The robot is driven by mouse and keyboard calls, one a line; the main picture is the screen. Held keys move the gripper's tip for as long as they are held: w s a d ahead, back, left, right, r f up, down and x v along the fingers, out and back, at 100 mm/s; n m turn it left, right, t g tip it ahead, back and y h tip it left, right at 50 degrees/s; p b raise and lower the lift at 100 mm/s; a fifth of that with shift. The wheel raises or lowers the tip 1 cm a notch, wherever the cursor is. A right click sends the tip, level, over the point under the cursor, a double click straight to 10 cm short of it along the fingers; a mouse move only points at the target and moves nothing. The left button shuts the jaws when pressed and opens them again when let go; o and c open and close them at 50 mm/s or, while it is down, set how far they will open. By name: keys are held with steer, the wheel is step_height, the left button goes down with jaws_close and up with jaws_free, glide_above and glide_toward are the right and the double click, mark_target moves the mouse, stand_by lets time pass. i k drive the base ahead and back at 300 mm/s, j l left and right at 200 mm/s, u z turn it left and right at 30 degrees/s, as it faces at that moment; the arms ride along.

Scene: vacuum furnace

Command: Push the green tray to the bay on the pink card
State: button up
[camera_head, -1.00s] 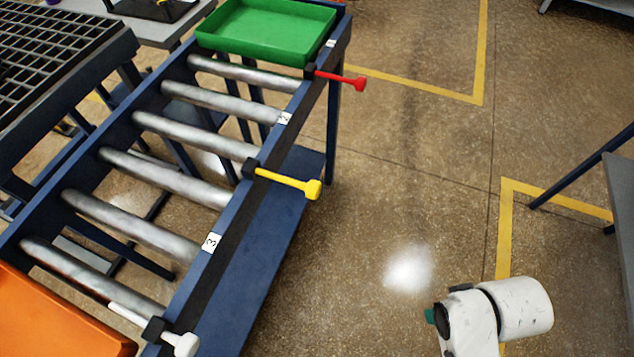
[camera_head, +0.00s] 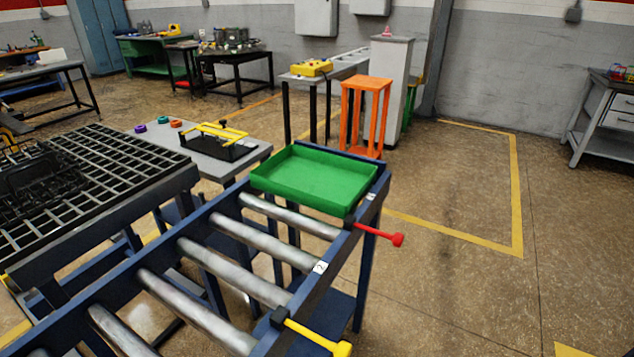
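The green tray (camera_head: 318,178) is shallow and rectangular, and it sits at the far end of the blue roller conveyor (camera_head: 232,195). A red-handled lever (camera_head: 380,234) sticks out from the right rail just in front of the tray. A yellow-handled lever (camera_head: 315,337) sticks out nearer to me. A white label reading 2 (camera_head: 320,267) is on the rail between the levers. I cannot make out a pink card in this view. My gripper is not in view.
A black grid table (camera_head: 90,195) stands left of the conveyor. Behind it is a grey table (camera_head: 212,152) with a yellow-handled black rack. An orange stool (camera_head: 366,84) stands beyond the tray. The floor right of the conveyor is clear, with yellow lines.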

mark_target(334, 185)
steer(key=k+j+u, duration=0.15)
steer(key=u, duration=0.25)
steer(key=k+j+u, duration=0.2)
steer(key=u, duration=0.15)
steer(key=k+j+u, duration=0.4)
steer(key=j+u, duration=0.2)
steer(key=u, duration=0.15)
steer(key=z, duration=2.3)
steer(key=i+z, duration=0.1)
steer(key=i, duration=3.25)
